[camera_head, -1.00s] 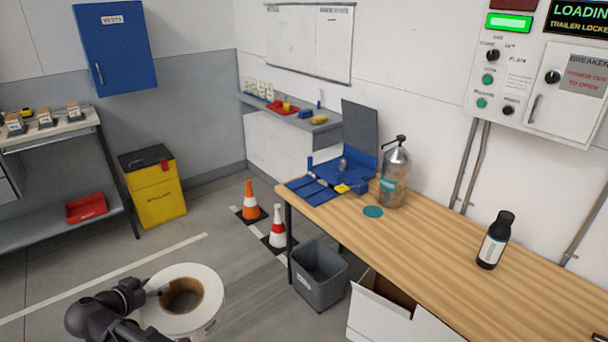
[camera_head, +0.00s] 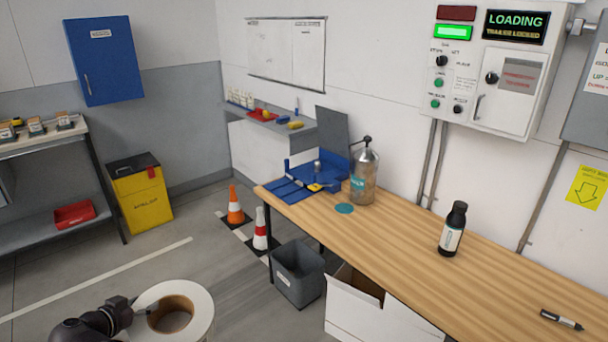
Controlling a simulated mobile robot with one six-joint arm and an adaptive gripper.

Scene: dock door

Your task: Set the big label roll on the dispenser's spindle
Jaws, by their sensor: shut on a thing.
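The big white label roll (camera_head: 203,308) with a brown cardboard core is at the bottom left, held up in front of me, its lower part cut off by the picture edge. My dark gripper (camera_head: 147,303) is shut on the roll's left side, at its wall between rim and core. The fingertips are small and partly hidden. A blue device (camera_head: 293,188) with an upright grey panel (camera_head: 333,137) stands at the far left end of the wooden bench. It looks like the dispenser. A short grey post (camera_head: 317,168) on it may be the spindle. The roll is well apart from it.
A grey bin (camera_head: 298,275), white box (camera_head: 365,310) and two cones (camera_head: 235,207) stand on the floor.

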